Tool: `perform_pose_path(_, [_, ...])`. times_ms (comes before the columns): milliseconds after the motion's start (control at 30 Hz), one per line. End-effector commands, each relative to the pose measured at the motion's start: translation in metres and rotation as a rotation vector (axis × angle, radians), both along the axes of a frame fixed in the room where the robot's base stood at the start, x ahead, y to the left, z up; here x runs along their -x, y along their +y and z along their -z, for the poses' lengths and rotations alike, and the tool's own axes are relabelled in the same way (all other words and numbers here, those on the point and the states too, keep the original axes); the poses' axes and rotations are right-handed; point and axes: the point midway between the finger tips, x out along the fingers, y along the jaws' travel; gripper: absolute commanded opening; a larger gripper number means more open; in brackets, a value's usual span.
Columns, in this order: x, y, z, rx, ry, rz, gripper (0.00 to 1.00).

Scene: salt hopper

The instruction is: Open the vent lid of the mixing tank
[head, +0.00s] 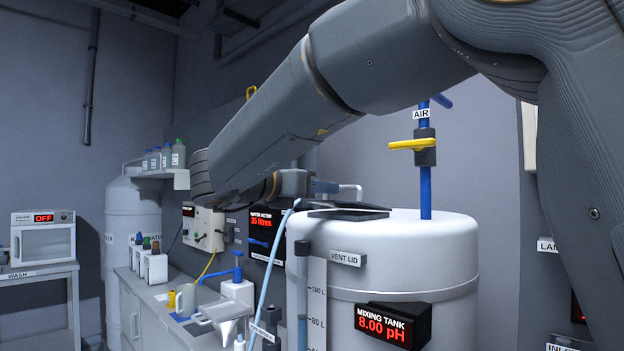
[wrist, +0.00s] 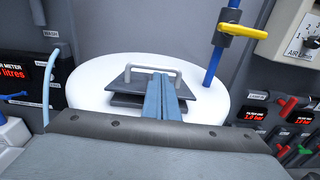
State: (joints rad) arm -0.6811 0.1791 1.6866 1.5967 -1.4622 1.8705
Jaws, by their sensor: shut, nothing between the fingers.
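The mixing tank (head: 450,240) is a white drum with a red 8.00 pH display and a VENT LID label. The vent lid (wrist: 132,88) is a dark square plate on its top, with a pale bar handle (wrist: 140,67). A second dark edge shows below the plate; I cannot tell whether the lid is raised. The lid (head: 348,213) and handle (head: 352,188) also show in the head view. My gripper (wrist: 161,77) is shut and empty, its blue-grey fingers over the lid, tips by the handle. Contact is unclear. In the head view my gripper (head: 326,186) is left of the handle.
A blue AIR pipe with a yellow valve handle (head: 413,144) rises behind the tank. A pale blue hose (head: 274,270) hangs on the tank's left. A bench with bottles, a blue tap and a funnel (head: 222,315) stands left. Red and green valves (wrist: 287,107) are right in the wrist view.

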Motion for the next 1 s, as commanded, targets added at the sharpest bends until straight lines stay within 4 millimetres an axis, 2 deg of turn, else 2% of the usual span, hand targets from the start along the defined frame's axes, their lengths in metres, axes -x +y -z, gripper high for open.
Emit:
perform_pose_path(100, [-0.012,-0.013,0.0,0.001,0.002,0.002,0.0])
perform_pose_path(300, [-0.023,-0.022,0.001,0.001,0.001,-0.002,0.0])
perform_pose_path(1000, [-0.025,-0.027,0.002,-0.004,0.006,0.002,0.0])
